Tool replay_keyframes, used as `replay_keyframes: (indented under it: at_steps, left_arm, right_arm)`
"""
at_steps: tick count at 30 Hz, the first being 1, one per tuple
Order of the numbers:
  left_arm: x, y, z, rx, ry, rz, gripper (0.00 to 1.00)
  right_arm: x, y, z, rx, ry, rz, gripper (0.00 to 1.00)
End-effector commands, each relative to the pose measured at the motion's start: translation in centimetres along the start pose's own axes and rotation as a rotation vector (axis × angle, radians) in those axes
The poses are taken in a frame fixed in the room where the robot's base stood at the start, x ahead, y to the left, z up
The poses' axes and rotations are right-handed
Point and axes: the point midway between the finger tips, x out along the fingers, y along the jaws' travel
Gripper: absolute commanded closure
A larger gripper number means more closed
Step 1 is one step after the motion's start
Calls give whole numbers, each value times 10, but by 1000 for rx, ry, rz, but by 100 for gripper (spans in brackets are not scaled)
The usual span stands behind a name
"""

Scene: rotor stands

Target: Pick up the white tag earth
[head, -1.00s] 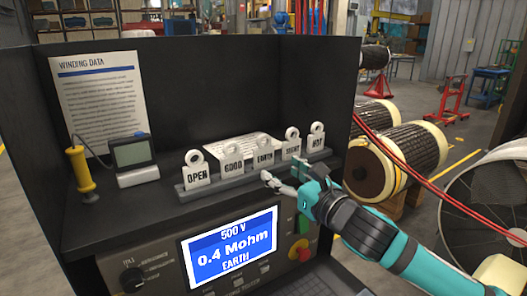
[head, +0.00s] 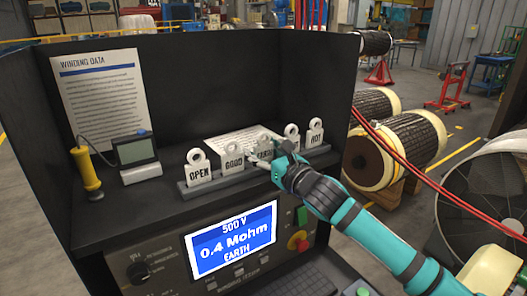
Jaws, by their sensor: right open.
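The white earth tag (head: 264,145) stands in a dark rack (head: 220,184), between the good tag (head: 233,162) and a tag partly hidden by my gripper (head: 291,133). My left gripper is not in view.
The open tag (head: 198,172) and hot tag (head: 315,134) stand at the rack's ends. A lit meter display (head: 233,240) sits below. A yellow-handled probe (head: 86,170) and small grey device (head: 136,152) stand left. Red cables (head: 410,175) hang at the right.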

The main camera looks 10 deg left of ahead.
Motion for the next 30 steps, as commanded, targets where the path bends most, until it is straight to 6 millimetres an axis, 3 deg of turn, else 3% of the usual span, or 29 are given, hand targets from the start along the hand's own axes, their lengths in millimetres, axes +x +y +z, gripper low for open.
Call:
replay_keyframes:
  at_steps: [1, 9, 20, 30]
  left_arm:
    - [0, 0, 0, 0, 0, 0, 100]
    - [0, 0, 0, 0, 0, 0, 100]
    - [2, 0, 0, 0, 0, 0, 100]
    - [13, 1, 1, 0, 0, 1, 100]
  right_arm:
    - [0, 0, 0, 0, 0, 0, 38]
    - [0, 0, 0, 0, 0, 0, 70]
    - [0, 0, 8, -3, -3, 0, 70]
    - [0, -1, 60, -7, -5, -1, 70]
